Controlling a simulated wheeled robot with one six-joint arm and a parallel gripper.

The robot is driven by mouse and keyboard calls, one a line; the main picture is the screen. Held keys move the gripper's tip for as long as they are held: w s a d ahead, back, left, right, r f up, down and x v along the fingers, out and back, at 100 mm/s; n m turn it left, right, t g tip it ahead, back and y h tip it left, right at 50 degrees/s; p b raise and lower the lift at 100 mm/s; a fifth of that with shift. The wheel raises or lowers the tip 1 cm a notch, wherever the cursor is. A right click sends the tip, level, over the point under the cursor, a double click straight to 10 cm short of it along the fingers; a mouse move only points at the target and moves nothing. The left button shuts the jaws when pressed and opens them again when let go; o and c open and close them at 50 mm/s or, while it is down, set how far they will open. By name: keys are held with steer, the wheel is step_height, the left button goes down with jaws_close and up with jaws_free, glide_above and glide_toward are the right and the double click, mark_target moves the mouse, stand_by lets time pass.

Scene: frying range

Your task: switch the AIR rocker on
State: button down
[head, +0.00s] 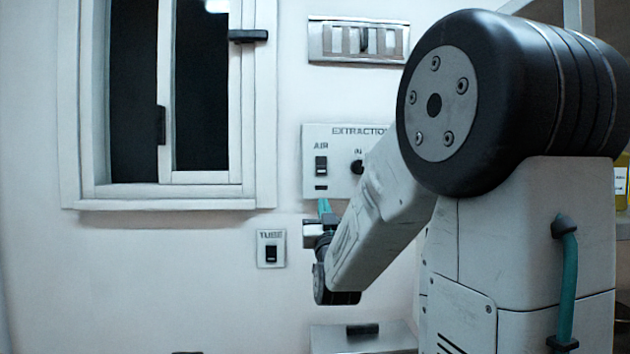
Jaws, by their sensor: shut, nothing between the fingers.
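The AIR rocker (321,166) is a small black switch on the left side of the white EXTRACTION panel (309,185) on the wall. The rocker is in plain sight, but which way it is tipped is too small to tell. A small dark mark (321,188) sits below it, with no visible glow. My gripper (324,204) is just below the rocker, its teal fingertips pointing up at the panel's lower edge. It is shut and empty. I cannot tell whether it touches the panel. My forearm hides the panel's right part.
A dark round knob (357,167) is right of the AIR rocker, close to my forearm. A TUBE switch (271,254) is on the wall at lower left. A window (165,100) is at left, a vent plate (318,40) above. A metal box (330,340) is below.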

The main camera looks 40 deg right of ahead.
mark_target(322, 170)
steer(key=shift+s+d+r+h, duration=0.35)
steer(key=shift+s+h, duration=0.1)
steer(key=shift+h, duration=0.15)
steer(key=x, duration=0.4)
steer(key=f+x, duration=0.1)
steer(key=x, duration=0.3)
steer(key=w+x, duration=0.1)
steer(key=x, duration=0.3)
steer(key=shift+d+f, duration=0.25)
steer(key=shift+w+d, duration=0.4)
steer(key=shift+w, duration=0.05)
steer(key=shift+d, duration=0.1)
